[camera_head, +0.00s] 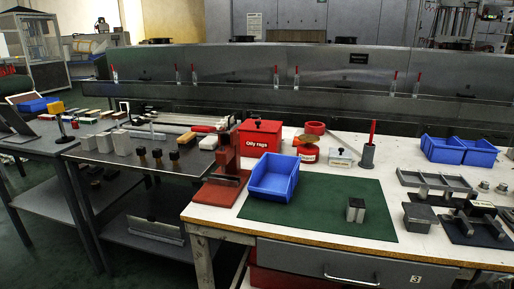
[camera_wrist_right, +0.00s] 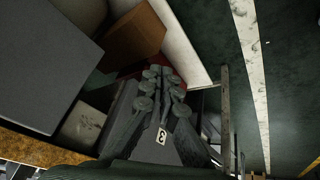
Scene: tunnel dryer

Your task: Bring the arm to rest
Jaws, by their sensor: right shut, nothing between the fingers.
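My right gripper (camera_wrist_right: 163,78) shows in the right wrist view, its two fingers drawn together with nothing between them. Neither gripper and no part of either arm shows in the head view. My left gripper is in no view.
The white workbench (camera_head: 300,240) holds a green mat (camera_head: 310,215) with a blue bin (camera_head: 273,176) and a small grey block (camera_head: 356,210). A red stand (camera_head: 222,180) is left of the mat. In the wrist view, dark floor (camera_wrist_right: 285,90) lies right, clear.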

